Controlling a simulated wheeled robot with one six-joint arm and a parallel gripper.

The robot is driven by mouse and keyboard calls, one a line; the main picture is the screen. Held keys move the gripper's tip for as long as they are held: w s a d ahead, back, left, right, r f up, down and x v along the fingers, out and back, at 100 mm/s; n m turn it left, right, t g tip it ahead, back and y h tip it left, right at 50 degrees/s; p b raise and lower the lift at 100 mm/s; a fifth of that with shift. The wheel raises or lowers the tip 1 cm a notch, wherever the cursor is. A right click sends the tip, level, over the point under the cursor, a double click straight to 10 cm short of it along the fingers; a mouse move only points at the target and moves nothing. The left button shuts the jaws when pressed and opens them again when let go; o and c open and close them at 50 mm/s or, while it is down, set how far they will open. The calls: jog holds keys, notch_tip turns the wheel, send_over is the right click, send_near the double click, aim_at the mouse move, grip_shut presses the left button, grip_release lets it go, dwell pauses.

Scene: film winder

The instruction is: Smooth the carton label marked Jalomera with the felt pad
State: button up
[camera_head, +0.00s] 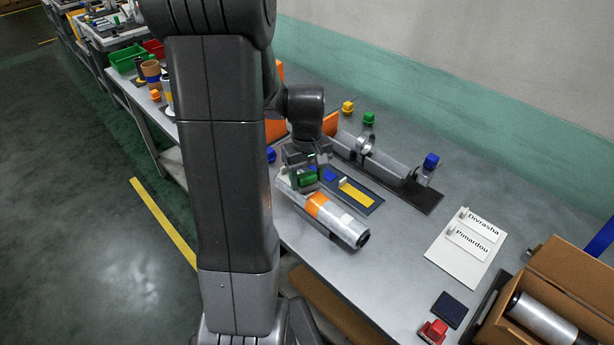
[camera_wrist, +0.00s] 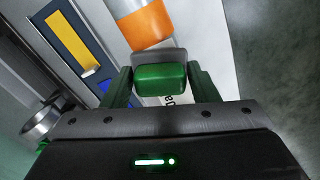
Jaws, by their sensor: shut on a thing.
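My gripper (camera_head: 306,178) is shut on the green grip of the felt pad (camera_wrist: 160,77), whose grey base shows beyond the grip in the wrist view. The pad is over the silver roll (camera_head: 335,222), beside its orange band (camera_wrist: 146,27). A pale label (camera_wrist: 169,101) with a few dark letters shows partly beneath the pad and jaws. Its full name is hidden, so I cannot confirm that it reads Jalomera. Whether the pad touches the label is unclear. Two other labels, Divrasha (camera_head: 484,225) and Pimardou (camera_head: 467,244), are on a white card.
A dark tray with a yellow strip (camera_head: 356,193) lies behind the roll. The winder (camera_head: 385,160) stands behind that. An open carton (camera_head: 568,268) holding another roll is at right. A red-handled tool (camera_head: 433,331) and a dark pad (camera_head: 449,309) lie near the front edge.

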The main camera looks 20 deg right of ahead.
jog(key=shift+r+p, duration=2.1)
jog(key=shift+r, duration=0.95)
